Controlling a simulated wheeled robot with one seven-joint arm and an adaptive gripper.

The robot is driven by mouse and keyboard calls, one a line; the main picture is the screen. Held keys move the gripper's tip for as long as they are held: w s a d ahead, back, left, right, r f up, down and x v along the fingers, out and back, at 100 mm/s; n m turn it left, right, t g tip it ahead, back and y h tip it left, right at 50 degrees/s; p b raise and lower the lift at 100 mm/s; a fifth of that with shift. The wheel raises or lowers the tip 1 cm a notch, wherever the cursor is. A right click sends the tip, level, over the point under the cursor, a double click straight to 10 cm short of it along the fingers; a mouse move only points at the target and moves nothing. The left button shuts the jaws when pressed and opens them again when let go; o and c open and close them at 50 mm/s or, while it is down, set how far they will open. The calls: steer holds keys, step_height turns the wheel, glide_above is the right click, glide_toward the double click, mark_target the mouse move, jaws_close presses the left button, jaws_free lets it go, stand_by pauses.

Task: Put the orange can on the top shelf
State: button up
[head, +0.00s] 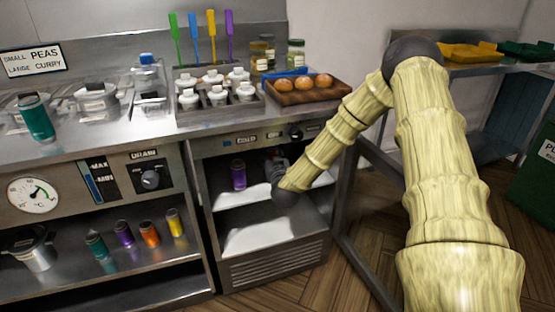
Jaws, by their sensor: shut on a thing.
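An orange can (150,234) stands on the lower shelf (120,278) of the left counter, between a purple can (125,233) and a yellow can (175,223). A teal can (96,244) stands at the left of that row. My gripper (277,162) is well to the right, inside the open cabinet below the right counter, above its upper shelf (246,195). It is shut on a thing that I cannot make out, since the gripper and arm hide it. Another purple can (238,175) stands on that upper shelf, left of my gripper.
The cabinet's lower shelf (258,236) looks bare where it shows. A metal pot (32,250) stands left of the can row. The counter holds a teal cup (37,118), several shaker bottles and a tray of buns (304,95). A dark table frame (365,215) stands right of the cabinet.

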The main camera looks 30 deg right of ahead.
steer(key=shift+w+d+f, duration=0.1)
steer(key=shift+w+d, duration=0.3)
steer(key=shift+d, duration=0.35)
steer(key=shift+w+d+f, duration=0.1)
steer(key=shift+w+d, duration=0.25)
steer(key=shift+d, duration=0.4)
steer(key=f, duration=0.1)
steer(key=f+b, duration=0.1)
steer(key=f, duration=0.1)
steer(key=shift+w+d+f, duration=0.15)
steer(key=shift+d+f, duration=0.1)
steer(key=shift+f, duration=0.1)
steer(key=shift+r, duration=0.1)
steer(key=o, duration=1.3)
